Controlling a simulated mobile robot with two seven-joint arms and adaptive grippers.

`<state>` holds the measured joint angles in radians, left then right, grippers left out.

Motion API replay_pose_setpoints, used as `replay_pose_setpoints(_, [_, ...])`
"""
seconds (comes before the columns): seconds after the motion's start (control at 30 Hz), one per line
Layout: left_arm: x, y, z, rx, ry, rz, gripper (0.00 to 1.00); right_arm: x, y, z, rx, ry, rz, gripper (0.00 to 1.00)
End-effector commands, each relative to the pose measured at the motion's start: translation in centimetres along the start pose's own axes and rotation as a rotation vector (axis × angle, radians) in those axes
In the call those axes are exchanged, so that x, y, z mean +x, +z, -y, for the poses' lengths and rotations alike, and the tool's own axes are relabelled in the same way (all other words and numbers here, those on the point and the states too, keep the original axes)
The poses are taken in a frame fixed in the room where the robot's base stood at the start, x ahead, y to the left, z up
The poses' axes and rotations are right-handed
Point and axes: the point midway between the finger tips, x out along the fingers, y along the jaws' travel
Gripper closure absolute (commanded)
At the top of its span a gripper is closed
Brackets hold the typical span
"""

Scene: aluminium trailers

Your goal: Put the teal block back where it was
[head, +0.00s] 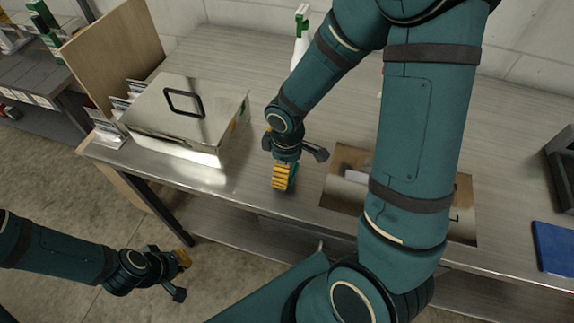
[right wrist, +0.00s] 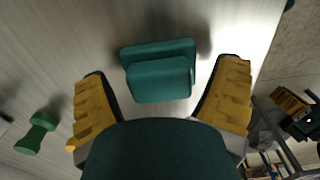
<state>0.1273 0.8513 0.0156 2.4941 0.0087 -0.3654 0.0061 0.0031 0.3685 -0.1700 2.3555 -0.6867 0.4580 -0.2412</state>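The teal block (right wrist: 160,72) sits on the metal worktop in the right wrist view, with a broad slab behind a smaller front part. My right gripper (right wrist: 165,85) is open, with one yellow finger on each side of the block and a gap on both sides. In the head view my right gripper (head: 283,178) is low over the worktop near its front edge, and its fingers hide most of the block. My left gripper (head: 182,262) hangs off the front of the worktop, away from the block. Its finger opening is too small to judge.
A shiny metal box (head: 180,115) with a black handle stands left of my right gripper. An open brown-walled recess (head: 340,192) lies to its right, partly behind my arm. A spray bottle (head: 301,38) stands at the back. A blue item (head: 553,247) lies at far right.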

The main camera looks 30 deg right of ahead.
Motion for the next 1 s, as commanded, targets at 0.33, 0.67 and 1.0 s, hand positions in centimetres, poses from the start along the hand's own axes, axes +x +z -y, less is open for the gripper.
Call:
replay_pose_setpoints(0.33, [-0.6, -0.3, -0.2, -0.002, -0.001, -0.006, 1.00, -1.3, -0.1, -0.1, 0.002, 0.002, -0.003, 0.12])
replay_pose_setpoints(0.67, [-2.2, -1.1, -0.8, -0.006, -0.002, -0.022, 1.00, -8.1, -0.1, -0.1, 0.002, 0.004, -0.004, 0.12])
replay_pose_setpoints(1.0, [-3.0, -1.3, -1.1, -0.008, -0.002, -0.026, 1.00, -12.1, 0.0, 0.0, 0.000, 0.001, -0.001, 0.12])
